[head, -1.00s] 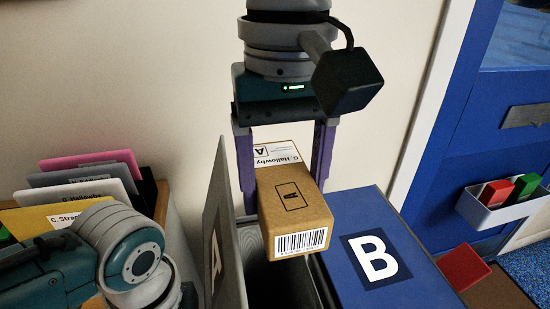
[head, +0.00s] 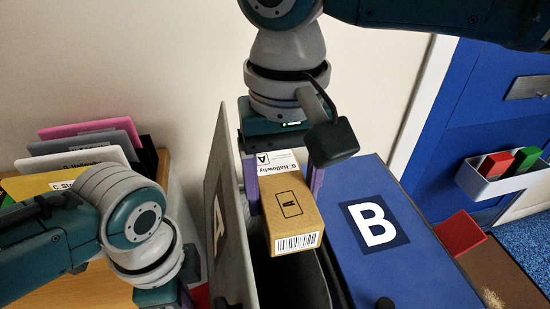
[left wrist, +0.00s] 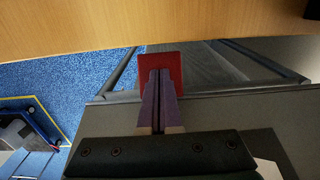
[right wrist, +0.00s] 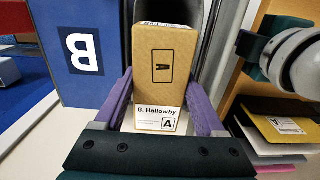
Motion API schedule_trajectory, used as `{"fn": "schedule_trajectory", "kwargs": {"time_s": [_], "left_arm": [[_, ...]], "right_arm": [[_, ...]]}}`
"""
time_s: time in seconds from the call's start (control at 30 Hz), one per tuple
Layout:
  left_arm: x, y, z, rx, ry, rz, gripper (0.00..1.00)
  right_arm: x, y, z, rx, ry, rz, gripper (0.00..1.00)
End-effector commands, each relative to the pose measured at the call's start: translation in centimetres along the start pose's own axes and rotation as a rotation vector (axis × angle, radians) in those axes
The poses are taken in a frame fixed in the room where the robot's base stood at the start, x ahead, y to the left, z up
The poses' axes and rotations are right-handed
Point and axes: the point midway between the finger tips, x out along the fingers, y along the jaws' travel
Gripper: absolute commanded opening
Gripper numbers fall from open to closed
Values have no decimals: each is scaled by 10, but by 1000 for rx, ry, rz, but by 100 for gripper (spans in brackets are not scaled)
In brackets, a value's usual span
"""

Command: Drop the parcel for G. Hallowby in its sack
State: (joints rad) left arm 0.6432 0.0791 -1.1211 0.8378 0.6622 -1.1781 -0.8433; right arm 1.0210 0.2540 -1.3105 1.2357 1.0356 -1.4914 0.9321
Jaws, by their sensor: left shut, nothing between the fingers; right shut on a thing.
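The parcel (head: 291,205) is a brown carton with a barcode and a white label reading G. Hallowby and A. My right gripper (head: 284,190) is shut on it, with a purple finger on either side. The label also shows in the right wrist view (right wrist: 158,119). The parcel is over the mouth of the open grey sack bin A (head: 237,254), whose lid stands up on the left with a partly hidden letter. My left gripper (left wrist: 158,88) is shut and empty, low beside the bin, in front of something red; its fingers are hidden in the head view.
A blue bin with a closed lid marked B (head: 400,240) stands right of the grey one. A wooden table (head: 85,285) at left holds a rack of coloured cards (head: 75,181). A white tray (head: 500,178) with red and green blocks hangs on the blue door.

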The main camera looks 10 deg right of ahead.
Motion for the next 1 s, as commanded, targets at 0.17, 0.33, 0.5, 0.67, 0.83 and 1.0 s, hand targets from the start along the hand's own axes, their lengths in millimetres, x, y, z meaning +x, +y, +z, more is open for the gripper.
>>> {"fn": "schedule_trajectory", "kwargs": {"time_s": [0.17, 0.33, 0.5, 0.67, 0.83, 1.0], "left_arm": [[0, 0, 0, 0, 0, 0, 0], [0, 0, 0, 0, 0, 0, 0], [0, 0, 0, 0, 0, 0, 0], [0, 0, 0, 0, 0, 0, 0], [0, 0, 0, 0, 0, 0, 0], [0, 0, 0, 0, 0, 0, 0]], "right_arm": [[12, -1, 0, 2, -2, -1, 5], [23, -1, 0, 1, -1, -1, 5], [31, 0, 0, 0, -1, -1, 5], [33, 0, 0, -1, 1, 0, 5], [33, 0, 0, 0, 1, 0, 77], [33, 0, 0, 0, 0, 0, 96]]}}
